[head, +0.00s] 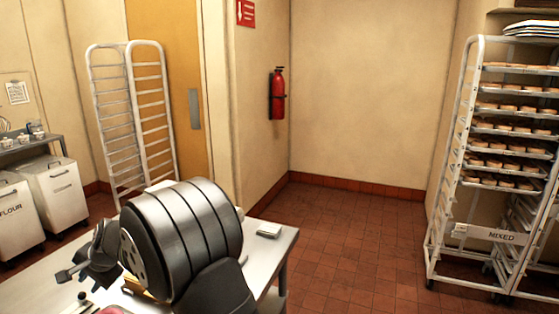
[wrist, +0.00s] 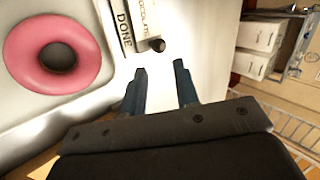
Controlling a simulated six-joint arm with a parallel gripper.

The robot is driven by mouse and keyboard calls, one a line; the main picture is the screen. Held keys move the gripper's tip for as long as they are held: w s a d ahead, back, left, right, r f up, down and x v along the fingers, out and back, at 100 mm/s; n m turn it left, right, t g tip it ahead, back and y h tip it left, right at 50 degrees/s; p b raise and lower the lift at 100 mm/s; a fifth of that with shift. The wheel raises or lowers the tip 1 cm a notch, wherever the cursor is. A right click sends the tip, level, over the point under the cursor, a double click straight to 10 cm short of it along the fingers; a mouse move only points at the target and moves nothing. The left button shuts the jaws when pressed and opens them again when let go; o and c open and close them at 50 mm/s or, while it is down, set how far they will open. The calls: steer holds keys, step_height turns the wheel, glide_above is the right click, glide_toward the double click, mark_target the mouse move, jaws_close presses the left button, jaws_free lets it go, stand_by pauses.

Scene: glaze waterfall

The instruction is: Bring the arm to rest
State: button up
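My gripper (wrist: 162,80) points over the pale work surface in the wrist view. Its two dark fingers stand apart with nothing between them. In the head view my arm's large dark joint fills the lower left, over the metal table (head: 272,241). The gripper end is small there and partly hidden. A pink ring doughnut (wrist: 27,70) lies on a light tray to the left of the fingers in the wrist view, apart from them.
A small block lettered DONE (wrist: 122,22) stands just beyond the fingers. Flour bins (head: 58,190) and an empty rack (head: 118,130) stand at the left. A loaded rack (head: 470,150) marked MIXED stands at the right. The tiled floor (head: 340,230) between is clear.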

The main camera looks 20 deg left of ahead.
steer(key=v, duration=1.1)
glide_toward(85, 294)
steer(key=x, duration=0.8)
steer(key=shift+a, duration=0.1)
steer(key=s, duration=1.1)
steer(key=shift+s, duration=0.35)
steer(key=v, duration=1.7)
steer(key=shift+r, duration=0.25)
steer(key=shift+w, duration=0.15)
steer(key=x, duration=1.7)
steer(key=shift+f, duration=0.15)
